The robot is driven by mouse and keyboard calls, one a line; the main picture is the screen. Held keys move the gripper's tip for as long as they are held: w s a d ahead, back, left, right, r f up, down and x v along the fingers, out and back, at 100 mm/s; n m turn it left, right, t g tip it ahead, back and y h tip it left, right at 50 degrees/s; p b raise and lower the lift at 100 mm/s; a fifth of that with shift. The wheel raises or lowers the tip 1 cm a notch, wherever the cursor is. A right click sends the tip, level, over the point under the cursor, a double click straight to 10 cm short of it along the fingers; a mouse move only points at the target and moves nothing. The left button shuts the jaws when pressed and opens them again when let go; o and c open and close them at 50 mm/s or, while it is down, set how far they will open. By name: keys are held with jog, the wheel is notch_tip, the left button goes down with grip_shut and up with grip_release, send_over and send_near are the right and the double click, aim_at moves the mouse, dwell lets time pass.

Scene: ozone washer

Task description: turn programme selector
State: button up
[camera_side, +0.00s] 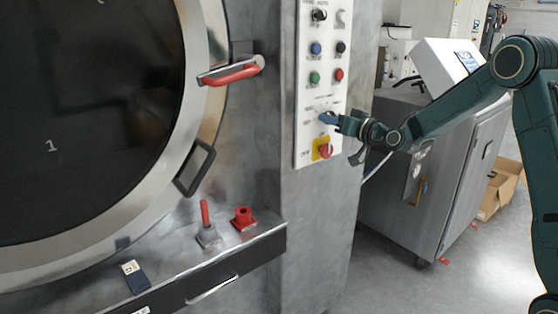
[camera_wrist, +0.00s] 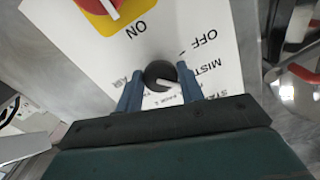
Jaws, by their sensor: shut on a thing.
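The programme selector (camera_wrist: 158,74) is a round black knob with a white pointer. In the wrist view it sits between the two blue fingers of my gripper (camera_wrist: 158,85), which is shut on it. The pointer lies toward the right finger. Printed labels, seen upside down, surround the knob, with "OFF" and "MIST" legible. In the side view my gripper (camera_side: 328,118) reaches the lower part of the white control panel (camera_side: 303,132) from the right, and its fingers largely hide the selector there.
A red-on-yellow main switch (camera_side: 322,149) lies just below my gripper; it also shows in the wrist view (camera_wrist: 100,4). Several coloured buttons, including a green one (camera_side: 315,77), are above. The washer door's red handle (camera_side: 232,74) is left. A grey cabinet (camera_side: 455,190) stands behind my arm.

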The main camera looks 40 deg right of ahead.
jog(key=shift+m, duration=2.3)
jog(key=o, duration=1)
jog(key=shift+c, duration=0.2)
jog(key=shift+s, duration=0.2)
jog(key=s, duration=1.3)
jog(key=shift+s, duration=0.2)
jog(key=shift+a, duration=0.1)
